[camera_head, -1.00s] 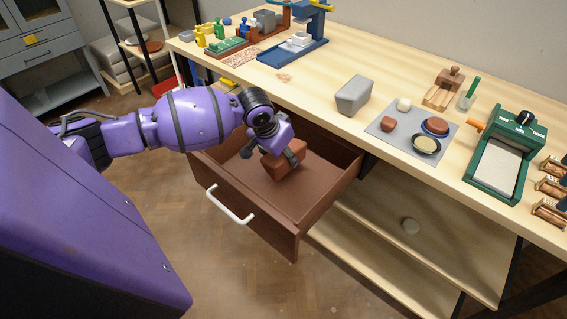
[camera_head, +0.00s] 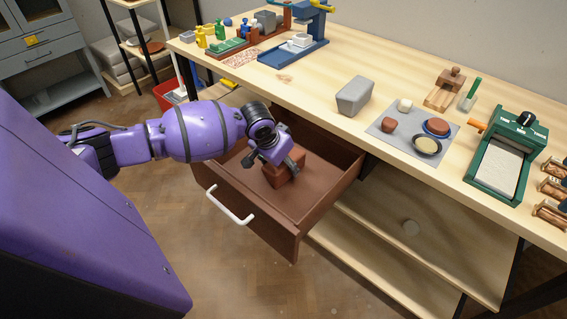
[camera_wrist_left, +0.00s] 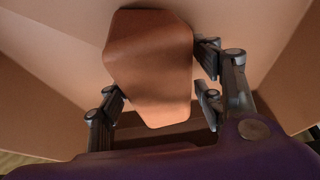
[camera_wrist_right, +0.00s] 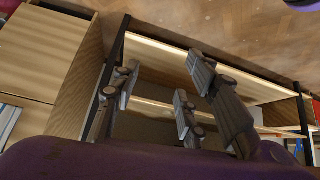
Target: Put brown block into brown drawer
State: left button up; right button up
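The brown block (camera_head: 281,174) is inside the pulled-out brown drawer (camera_head: 322,203) and appears to rest on its floor, towards the back. My left gripper (camera_head: 272,160) reaches down over the block. In the left wrist view, the block (camera_wrist_left: 150,65) sits between and beyond the spread fingers, tilted relative to them. The gripper looks open, with slim gaps beside the block; light contact cannot be ruled out. My right gripper (camera_wrist_right: 160,95) is open and empty in the right wrist view, near the shelving. It is outside the head view.
The drawer has a white handle (camera_head: 230,205) and hangs open below the wooden tabletop (camera_head: 330,123). On the table are a grey box (camera_head: 354,96), a grey mat (camera_head: 387,139) with small dishes, and a green slab roller (camera_head: 497,165). The drawer's front half is clear.

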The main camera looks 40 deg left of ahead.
pick_arm(q)
jog(key=shift+s+r, duration=0.15)
jog(key=shift+r, duration=0.35)
jog(key=p+v, duration=0.1)
jog(key=v, duration=1)
jog(key=shift+r+p, duration=0.15)
jog(key=shift+p, duration=0.2)
